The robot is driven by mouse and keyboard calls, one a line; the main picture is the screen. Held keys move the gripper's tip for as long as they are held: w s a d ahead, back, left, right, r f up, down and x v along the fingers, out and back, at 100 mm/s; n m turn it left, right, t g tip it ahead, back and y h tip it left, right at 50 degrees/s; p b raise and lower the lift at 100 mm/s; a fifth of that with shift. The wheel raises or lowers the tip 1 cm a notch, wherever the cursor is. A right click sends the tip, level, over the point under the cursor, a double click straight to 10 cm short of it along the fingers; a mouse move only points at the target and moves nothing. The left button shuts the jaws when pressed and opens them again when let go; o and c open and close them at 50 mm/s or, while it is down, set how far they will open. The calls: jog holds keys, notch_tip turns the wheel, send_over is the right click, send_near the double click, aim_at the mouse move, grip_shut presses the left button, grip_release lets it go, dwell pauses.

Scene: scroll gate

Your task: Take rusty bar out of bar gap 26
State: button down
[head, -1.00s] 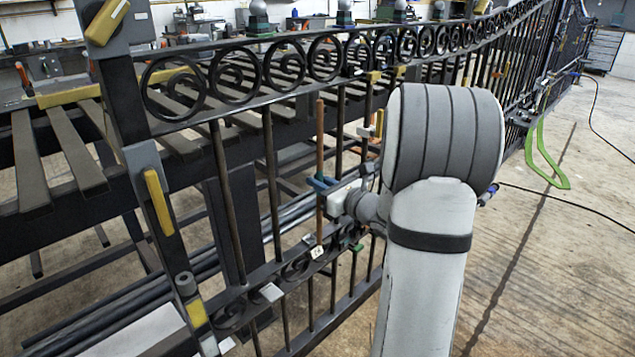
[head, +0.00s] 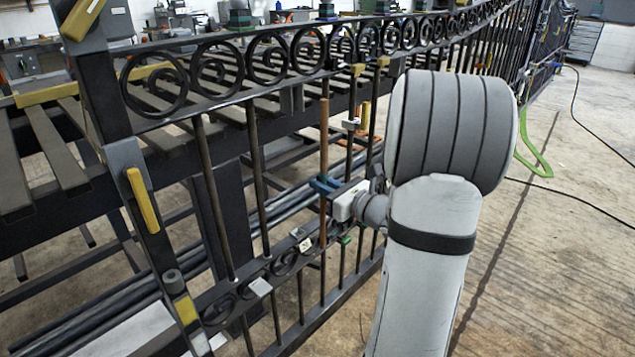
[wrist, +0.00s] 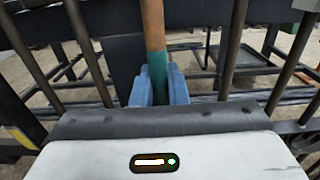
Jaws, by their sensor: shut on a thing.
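The rusty bar (head: 323,140) is a brown-orange upright rod in front of the gate in the head view. My gripper (head: 325,185) has blue fingers shut on its middle. In the wrist view the bar (wrist: 153,28) passes down between the blue fingers (wrist: 159,88), with a teal stretch at the grip; its lower end is hidden there. In the head view its top ends below the scroll row, and its lower end is beside a small white tag (head: 305,245) on the lower rail. It overlaps a dark gate bar; I cannot tell the distance between them.
Dark gate bars (head: 258,180) stand on both sides of the grip. The scroll row (head: 250,62) runs above and the lower scroll rail below. A slatted bench (head: 55,145) stands behind the gate. Open concrete floor (head: 560,250) lies to the right.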

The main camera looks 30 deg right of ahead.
jog(key=shift+v, duration=2.95)
